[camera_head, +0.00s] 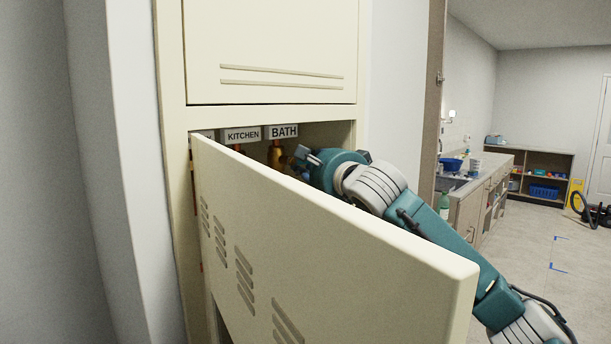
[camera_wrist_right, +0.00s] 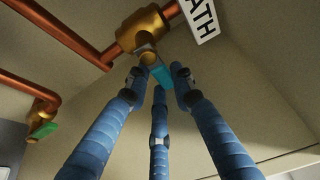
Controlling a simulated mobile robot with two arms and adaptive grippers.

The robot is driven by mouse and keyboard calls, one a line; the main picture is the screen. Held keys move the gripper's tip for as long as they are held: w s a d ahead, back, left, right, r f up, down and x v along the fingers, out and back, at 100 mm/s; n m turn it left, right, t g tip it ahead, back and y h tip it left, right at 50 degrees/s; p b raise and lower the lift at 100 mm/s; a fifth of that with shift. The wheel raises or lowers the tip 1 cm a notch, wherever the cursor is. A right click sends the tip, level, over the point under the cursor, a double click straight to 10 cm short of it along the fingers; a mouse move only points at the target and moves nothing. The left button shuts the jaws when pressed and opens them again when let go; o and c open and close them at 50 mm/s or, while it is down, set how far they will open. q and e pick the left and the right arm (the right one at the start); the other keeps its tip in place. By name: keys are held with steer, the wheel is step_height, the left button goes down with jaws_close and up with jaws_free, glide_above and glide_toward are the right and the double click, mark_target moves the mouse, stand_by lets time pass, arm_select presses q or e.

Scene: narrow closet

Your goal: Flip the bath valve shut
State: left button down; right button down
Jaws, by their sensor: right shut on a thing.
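The bath valve (camera_head: 276,156) is a brass body under the BATH label (camera_head: 284,131) inside the locker; the half-open door partly hides it. In the right wrist view the brass valve (camera_wrist_right: 143,28) sits on a copper pipe, with its short teal lever (camera_wrist_right: 160,73) pointing down toward my fingers. My right gripper (camera_head: 299,160) reaches in over the door from the right. In the wrist view its three blue fingers (camera_wrist_right: 158,82) are closed around the lever's end. My left gripper is not in view.
The cream locker door (camera_head: 330,235) stands ajar beneath my right arm. A KITCHEN label (camera_head: 242,135) hangs left of BATH. A second brass valve with a green handle (camera_wrist_right: 42,130) shows at the wrist view's left. The locker's side wall is close on the right.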

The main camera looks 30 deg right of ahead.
steer(key=shift+r+n, duration=0.1)
steer(key=shift+n, duration=0.4)
steer(key=c, duration=1.7)
jaws_free()
steer(key=shift+c, duration=0.2)
steer(key=shift+s, duration=0.1)
steer(key=s, duration=1.2)
steer(key=shift+a, duration=0.4)
